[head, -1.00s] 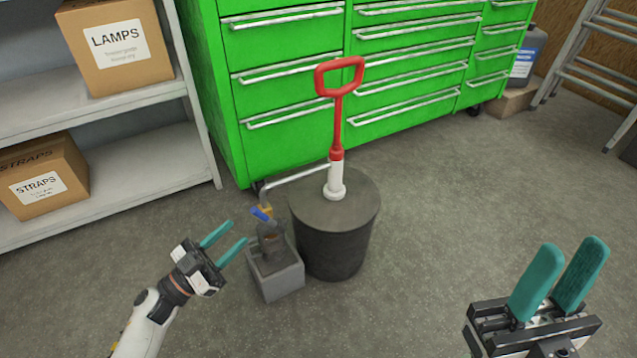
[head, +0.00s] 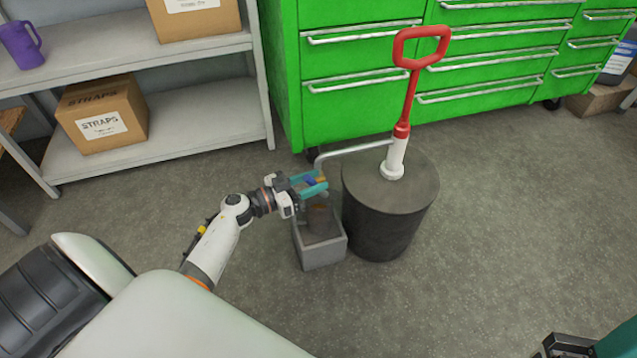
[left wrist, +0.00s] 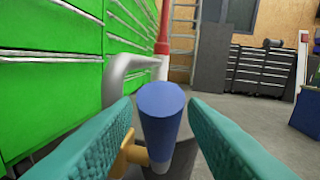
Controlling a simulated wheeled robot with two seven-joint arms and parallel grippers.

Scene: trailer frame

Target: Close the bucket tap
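The tap's blue handle (left wrist: 162,115) stands between the two teal fingers of my left gripper (left wrist: 165,140) in the left wrist view, with gaps at both sides. The brass tap body (left wrist: 134,154) shows below it, partly hidden by the left finger. In the head view my left gripper (head: 311,185) is at the tap, open around the blue handle (head: 309,182). The tap is on the end of the bent grey pipe (head: 350,151) from the hand pump. My right gripper (head: 590,345) is only partly in view at the bottom right corner.
A dark bucket (head: 385,225) with a red-handled pump (head: 410,85) stands right of the tap. A grey box (head: 322,254) with a dark vessel (head: 319,218) is below. Green drawers (head: 345,115) stand behind, and a shelf (head: 190,130) at left. Front floor is clear.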

